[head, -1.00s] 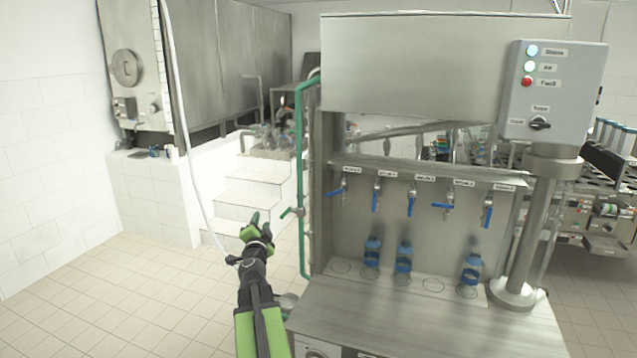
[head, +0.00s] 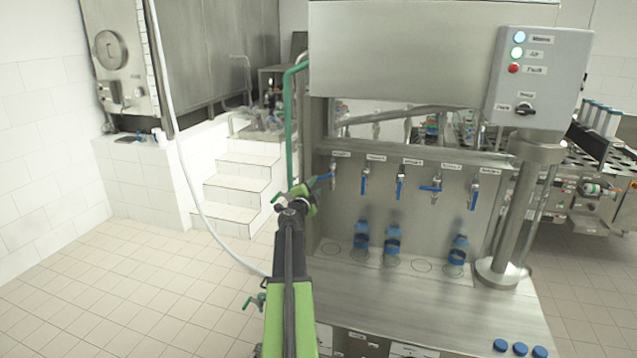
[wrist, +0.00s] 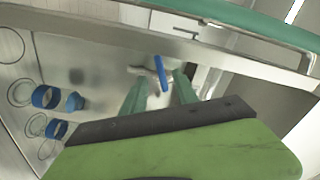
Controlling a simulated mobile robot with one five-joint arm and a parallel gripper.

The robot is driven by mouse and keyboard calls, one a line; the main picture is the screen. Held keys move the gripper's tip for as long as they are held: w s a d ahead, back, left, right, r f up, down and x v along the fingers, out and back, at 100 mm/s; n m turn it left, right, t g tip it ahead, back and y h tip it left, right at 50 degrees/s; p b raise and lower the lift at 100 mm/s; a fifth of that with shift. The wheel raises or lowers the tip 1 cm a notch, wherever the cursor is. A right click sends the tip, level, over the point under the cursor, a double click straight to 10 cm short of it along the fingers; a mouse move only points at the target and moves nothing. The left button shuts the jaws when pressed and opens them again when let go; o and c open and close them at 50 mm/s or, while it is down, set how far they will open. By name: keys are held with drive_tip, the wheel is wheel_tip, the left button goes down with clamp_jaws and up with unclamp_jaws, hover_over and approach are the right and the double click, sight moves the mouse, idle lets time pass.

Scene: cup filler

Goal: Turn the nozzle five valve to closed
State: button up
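A row of several blue-handled valves hangs on the steel filler under small labels whose numbers I cannot read surely. The leftmost valve (head: 324,177) has its handle pointing left, slightly down. The fourth valve (head: 431,188) has its handle sideways to the left. The second (head: 364,185), third (head: 400,188) and rightmost valve (head: 474,196) have handles pointing down. My gripper (head: 301,191) is just left of the leftmost valve in the head view. In the wrist view its green fingers (wrist: 159,93) stand apart, with a blue handle (wrist: 160,73) between them in the picture, seemingly beyond the tips.
Blue bottles stand under the second (head: 361,234), third (head: 392,240) and rightmost valves (head: 458,250). A green pipe (head: 289,120) runs up the filler's left side, close to my gripper. A control box (head: 545,75) and thick post (head: 515,215) stand at the right.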

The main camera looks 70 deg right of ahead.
sight(321, 179)
drive_tip(key=d, duration=0.5)
drive_tip(key=shift+w+d, duration=0.15)
clamp_jaws()
